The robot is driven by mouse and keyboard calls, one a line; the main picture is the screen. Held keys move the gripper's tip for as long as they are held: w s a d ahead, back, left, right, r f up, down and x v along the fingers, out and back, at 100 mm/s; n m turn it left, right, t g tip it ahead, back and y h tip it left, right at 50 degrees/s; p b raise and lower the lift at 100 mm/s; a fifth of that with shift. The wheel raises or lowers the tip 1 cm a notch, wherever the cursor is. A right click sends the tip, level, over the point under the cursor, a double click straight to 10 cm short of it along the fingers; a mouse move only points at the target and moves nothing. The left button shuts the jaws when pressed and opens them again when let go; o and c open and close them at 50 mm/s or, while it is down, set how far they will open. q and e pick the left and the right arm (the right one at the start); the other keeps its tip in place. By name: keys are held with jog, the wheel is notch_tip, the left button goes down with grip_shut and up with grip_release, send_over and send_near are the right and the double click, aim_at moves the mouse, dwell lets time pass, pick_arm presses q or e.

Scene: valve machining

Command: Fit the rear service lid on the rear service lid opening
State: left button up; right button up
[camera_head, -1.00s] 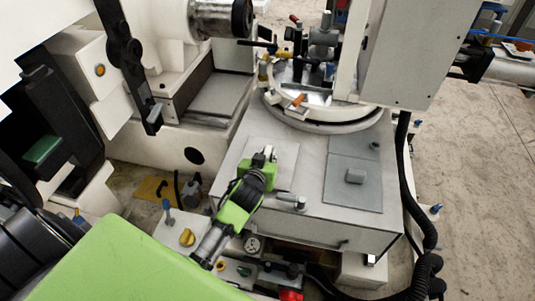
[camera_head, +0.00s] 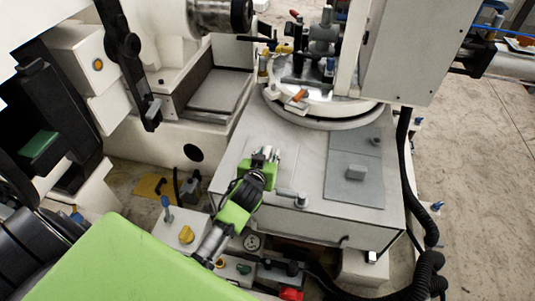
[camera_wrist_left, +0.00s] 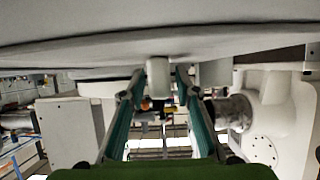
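My left gripper (camera_head: 264,154) is low over the left part of the grey cabinet top, above a pale flat plate (camera_head: 287,165), which may be the service lid. The gripper hides part of this plate and any opening beneath it. In the left wrist view, the two fingers of my left gripper (camera_wrist_left: 160,78) stand on either side of a small pale knob (camera_wrist_left: 158,72) on a grey surface (camera_wrist_left: 90,50). A narrow gap shows on both sides of the knob, so the fingers look open around it. My right gripper is not in view.
A darker grey panel (camera_head: 345,190) with a block-like knob (camera_head: 355,172) lies on the cabinet's right. A round table (camera_head: 325,118) with fixtures stands behind. A black hose (camera_head: 404,170) runs down the right side. A yellow knob (camera_head: 186,235) is near the front left.

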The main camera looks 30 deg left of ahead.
pick_arm(q)
jog(key=shift+s+f, duration=0.1)
jog(key=shift+s, duration=0.15)
jog(key=v, duration=1.1)
jog(key=shift+s+d+r, duration=0.1)
jog(key=shift+s+r, duration=0.15)
jog(key=shift+r, duration=0.1)
jog(key=shift+f, duration=0.1)
